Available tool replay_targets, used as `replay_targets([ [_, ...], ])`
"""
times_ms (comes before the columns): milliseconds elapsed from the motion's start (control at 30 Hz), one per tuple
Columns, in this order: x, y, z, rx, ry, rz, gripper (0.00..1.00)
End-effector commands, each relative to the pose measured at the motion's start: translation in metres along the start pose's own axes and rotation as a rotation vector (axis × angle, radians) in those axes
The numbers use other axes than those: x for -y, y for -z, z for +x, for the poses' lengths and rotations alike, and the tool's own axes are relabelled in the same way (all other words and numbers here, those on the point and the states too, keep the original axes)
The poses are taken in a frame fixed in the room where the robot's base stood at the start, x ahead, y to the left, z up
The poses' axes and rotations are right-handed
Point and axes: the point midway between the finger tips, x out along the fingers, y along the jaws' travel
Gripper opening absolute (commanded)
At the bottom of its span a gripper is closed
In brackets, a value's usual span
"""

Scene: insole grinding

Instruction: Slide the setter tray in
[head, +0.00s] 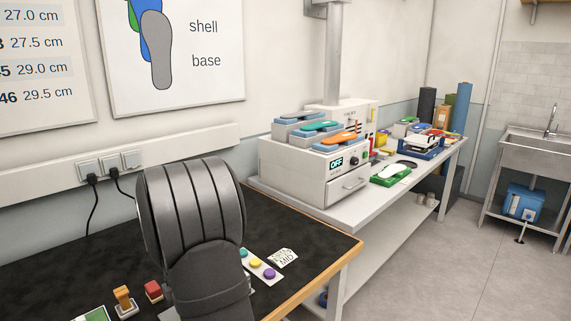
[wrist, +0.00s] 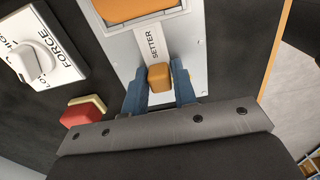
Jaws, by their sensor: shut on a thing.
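The setter tray shows in the wrist view as a pale grey plate (wrist: 190,52) marked "SETTER", with a small orange knob (wrist: 158,77) at its near end. An orange block (wrist: 135,10) lies at its far end, cut off by the top of the picture. My gripper (wrist: 159,82) has its two blue fingers on either side of the knob and is shut on it. In the head view my grey arm hides the gripper and the tray. I cannot tell how far in the tray sits.
A "FORCE" dial (wrist: 38,55) and a red and cream block (wrist: 85,112) lie left of the tray. A white machine (head: 310,180) stands on the farther bench.

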Motion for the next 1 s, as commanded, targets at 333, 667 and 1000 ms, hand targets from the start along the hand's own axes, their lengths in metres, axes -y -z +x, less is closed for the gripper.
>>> replay_targets([
  [333,-0.001,-0.018,0.0,0.001,-0.002,0.001,0.11],
  [667,-0.001,-0.035,-0.001,0.001,-0.004,0.001,0.11],
  [1000,-0.001,-0.049,-0.001,0.001,-0.004,0.0,0.31],
])
